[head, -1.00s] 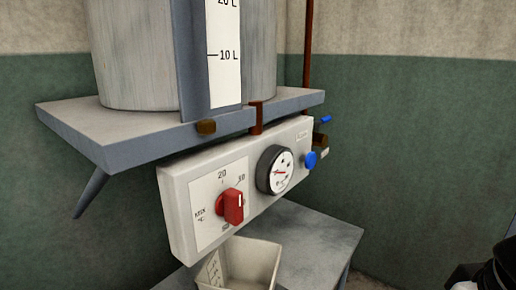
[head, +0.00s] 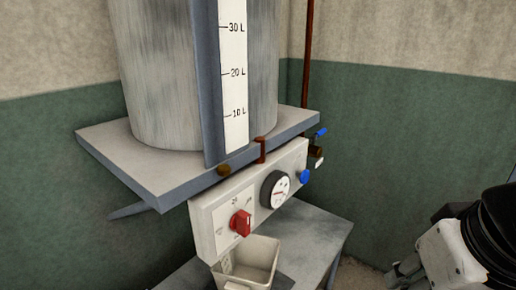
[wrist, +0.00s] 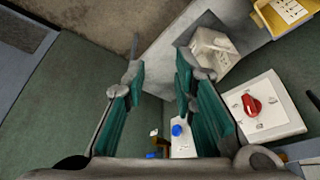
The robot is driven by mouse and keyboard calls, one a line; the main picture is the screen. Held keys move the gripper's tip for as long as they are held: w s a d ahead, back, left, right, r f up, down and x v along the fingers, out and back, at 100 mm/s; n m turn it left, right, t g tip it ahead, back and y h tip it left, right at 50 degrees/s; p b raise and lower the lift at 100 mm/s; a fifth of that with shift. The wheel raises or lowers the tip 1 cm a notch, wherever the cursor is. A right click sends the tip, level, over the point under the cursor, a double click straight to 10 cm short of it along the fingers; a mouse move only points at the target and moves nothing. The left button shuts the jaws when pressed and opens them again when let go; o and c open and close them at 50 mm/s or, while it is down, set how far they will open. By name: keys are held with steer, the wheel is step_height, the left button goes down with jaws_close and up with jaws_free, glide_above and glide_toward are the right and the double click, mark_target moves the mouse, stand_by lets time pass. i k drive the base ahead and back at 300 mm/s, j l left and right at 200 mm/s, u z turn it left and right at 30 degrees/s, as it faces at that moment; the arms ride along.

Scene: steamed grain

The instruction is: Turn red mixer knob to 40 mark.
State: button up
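The red mixer knob (head: 240,222) is on the left of the white control panel (head: 206,230). Its pale pointer mark seems to face upper right, toward the 30 side; the small scale is hard to read. In the wrist view the red knob (wrist: 251,104) is at the right, outside the fingers. My gripper (head: 396,272) is at the lower right of the head view, well away from the panel. In the wrist view my gripper (wrist: 158,62) is open, with nothing between its fingers. The right finger hides part of the panel.
A round gauge (head: 274,190) and a blue button (head: 304,177) are right of the knob. A pale container (head: 262,250) stands below on a grey table (head: 318,228). A grey shelf (head: 110,147) bearing a metal tank (head: 160,75) overhangs the panel. Space between gripper and panel looks clear.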

mark_target(240, 221)
steer(key=k+l, duration=0.1)
steer(key=l, duration=0.6)
steer(key=k+l+u, duration=0.1)
steer(key=l, duration=0.6)
